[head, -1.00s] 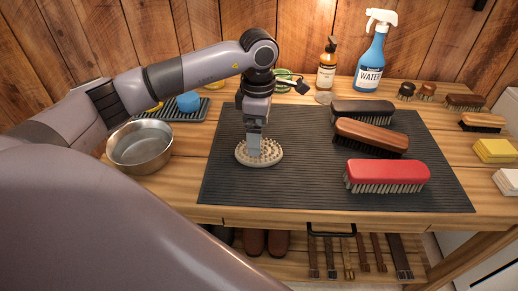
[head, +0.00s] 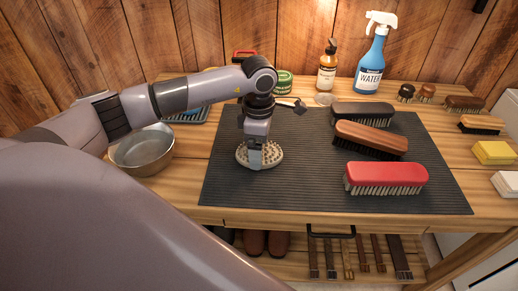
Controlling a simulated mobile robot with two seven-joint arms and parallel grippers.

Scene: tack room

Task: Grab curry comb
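The curry comb (head: 243,155) is a pale beige oval with small nubs. It lies on the left part of the dark ribbed mat (head: 300,190). My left gripper (head: 262,158) points down at the middle of the comb, with its fingertips at or on the comb's upper face. The fingers and wrist cover part of the comb. The gap between the fingers is too small to see, so I cannot tell whether they grip it. My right gripper is not in view.
A red brush (head: 388,173), a wooden brush (head: 371,138) and a dark brush (head: 362,113) sit right on the mat. A metal bowl (head: 142,152) stands at left under my arm. A blue spray bottle (head: 371,60), amber bottle (head: 327,68) and green tin (head: 284,82) stand behind.

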